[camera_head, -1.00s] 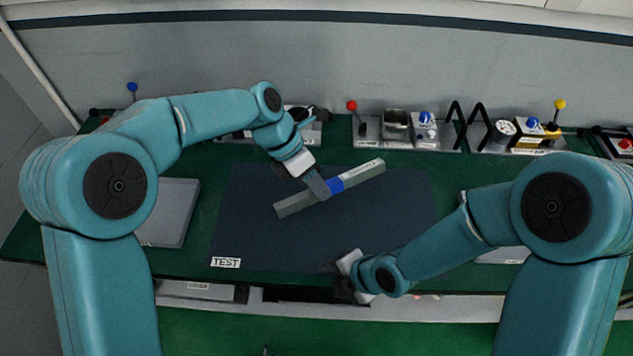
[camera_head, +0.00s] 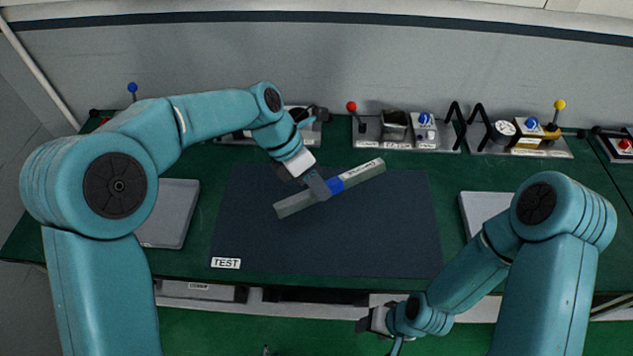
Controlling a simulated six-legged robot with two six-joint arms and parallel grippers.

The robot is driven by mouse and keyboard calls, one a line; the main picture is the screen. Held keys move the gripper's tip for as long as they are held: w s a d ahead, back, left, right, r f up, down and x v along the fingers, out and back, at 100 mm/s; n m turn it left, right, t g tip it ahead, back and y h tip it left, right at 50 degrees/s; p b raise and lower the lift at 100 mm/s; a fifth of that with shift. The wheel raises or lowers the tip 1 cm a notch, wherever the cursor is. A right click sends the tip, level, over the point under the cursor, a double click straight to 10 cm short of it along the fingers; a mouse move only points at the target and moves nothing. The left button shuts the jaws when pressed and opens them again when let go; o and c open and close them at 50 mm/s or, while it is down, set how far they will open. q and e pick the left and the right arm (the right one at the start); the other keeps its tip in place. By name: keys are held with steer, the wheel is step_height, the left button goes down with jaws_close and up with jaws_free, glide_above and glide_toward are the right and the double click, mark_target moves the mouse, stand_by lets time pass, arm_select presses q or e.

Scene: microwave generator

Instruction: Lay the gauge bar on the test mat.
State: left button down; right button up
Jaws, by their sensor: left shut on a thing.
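The gauge bar (camera_head: 360,174) is a long grey-green bar with a blue band and a small printed label. It lies slantwise over the dark blue test mat (camera_head: 330,247), which carries a TEST label at its front left corner. I cannot tell whether the bar touches the mat. My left gripper (camera_head: 322,190) is shut on the bar near its middle, beside the blue band. My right gripper (camera_head: 370,321) is in front of the table's front edge, away from the bar; its jaws are too small and dark to read.
Grey plates lie left (camera_head: 171,213) and right (camera_head: 482,208) of the mat. Along the back stand fixtures with a red-knobbed lever (camera_head: 352,106), a blue knob (camera_head: 424,118) and a yellow-knobbed lever (camera_head: 559,104). The front part of the mat is clear.

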mark_target(274, 205)
arm_select(q)
steer(key=shift+s+a, duration=0.1)
steer(key=shift+s+m+g, duration=0.2)
steer(key=shift+m+g, duration=0.3)
steer(key=shift+m, duration=0.5)
steer(key=a+m+g+y, duration=0.1)
steer(key=m, duration=0.1)
steer(key=s+a+f+m+g+y, duration=0.1)
steer(key=m, duration=0.2)
steer(key=s+a+m+g+y, duration=0.1)
steer(key=a+m, duration=0.1)
steer(key=m, duration=0.1)
steer(key=shift+f, duration=0.25)
steer(key=a+m+y, duration=0.1)
steer(key=m, duration=0.1)
steer(key=s+a+m+y, duration=0.1)
steer(key=m, duration=0.1)
steer(key=a+m+y, duration=0.1)
steer(key=a+m, duration=0.1)
steer(key=shift+s+f+m+g, duration=0.15)
steer(key=shift+f+m+g, duration=0.15)
steer(key=shift+f+g, duration=0.1)
steer(key=a+f+m+t+y, duration=0.1)
steer(key=a+m+y, duration=0.3)
steer(key=a+m, duration=0.4)
steer(key=shift+s+a+f+m+t, duration=0.2)
steer(key=shift+a+m+t, duration=0.1)
steer(key=shift+t, duration=0.2)
